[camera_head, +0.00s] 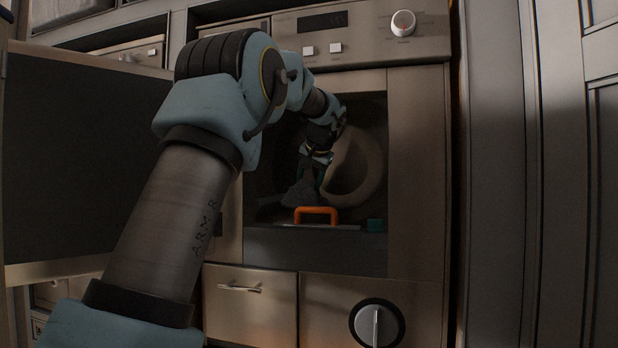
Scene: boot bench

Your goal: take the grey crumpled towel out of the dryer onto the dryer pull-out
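The dryer (416,150) stands in front of me, with its dark opening uncovered. My arm reaches into it from the lower left. My gripper (313,172) is inside the opening, just above a grey crumpled lump (302,193) that looks like the towel. They appear to touch or overlap; the fingertips are small and dark, so I cannot tell whether they hold it. Below the lump, an orange handle (316,210) stands at a thin flat ledge (345,227) at the opening's lower part. I cannot tell whether this ledge is the dryer pull-out.
A pale rounded rim (372,165) shows inside the opening, right of my gripper. A large open door (80,150) stands at left. Below are a drawer (250,310) and a round knob (377,324). Tall panels close off the right.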

